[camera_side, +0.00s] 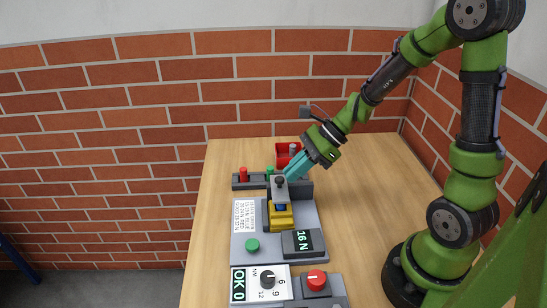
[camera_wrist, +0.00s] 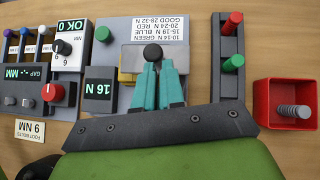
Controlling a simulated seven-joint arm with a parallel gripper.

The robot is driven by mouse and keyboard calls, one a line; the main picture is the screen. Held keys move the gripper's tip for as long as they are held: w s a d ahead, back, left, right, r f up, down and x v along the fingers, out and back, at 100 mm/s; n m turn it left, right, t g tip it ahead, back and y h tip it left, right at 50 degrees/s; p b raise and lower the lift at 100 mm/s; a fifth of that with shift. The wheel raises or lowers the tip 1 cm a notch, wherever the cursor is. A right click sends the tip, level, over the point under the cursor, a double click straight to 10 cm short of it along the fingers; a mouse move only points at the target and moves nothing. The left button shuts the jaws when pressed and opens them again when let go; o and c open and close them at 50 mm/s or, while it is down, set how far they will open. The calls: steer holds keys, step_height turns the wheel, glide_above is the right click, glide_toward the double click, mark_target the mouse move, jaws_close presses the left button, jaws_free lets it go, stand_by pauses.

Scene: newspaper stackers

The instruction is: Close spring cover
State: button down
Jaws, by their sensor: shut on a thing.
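My gripper (camera_side: 289,173) has teal fingers and comes down from the upper right in the side view. In the wrist view, its fingertips (camera_wrist: 156,66) are closed in around the stem just below a round black knob (camera_wrist: 152,52). The knob (camera_side: 280,181) sits on the grey cover (camera_side: 279,192) of the spring station, at the back of a yellow block (camera_side: 281,217). A small blue part (camera_side: 281,207) shows between cover and block. The cover's hinge and exact angle are partly hidden by the fingers. A display (camera_side: 303,241) beside the block reads 16 N.
A grey plate (camera_side: 266,254) carries the station, a force label (camera_side: 244,217) and a green button (camera_side: 252,245). Dial panels (camera_side: 267,282) stand in front.

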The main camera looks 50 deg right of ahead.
steer(key=s+d+r+n+g+h, duration=0.1)
steer(key=s+d+r+n+h, duration=0.1)
steer(key=s+d+r+n, duration=0.4)
steer(key=s+a+r+n+t+h, duration=0.3)
steer(key=a+r+n, duration=0.5)
steer(key=n, duration=0.6)
steer(key=shift+s+a+n, duration=0.4)
steer(key=shift+s+a, duration=0.25)
steer(key=shift+s, duration=0.2)
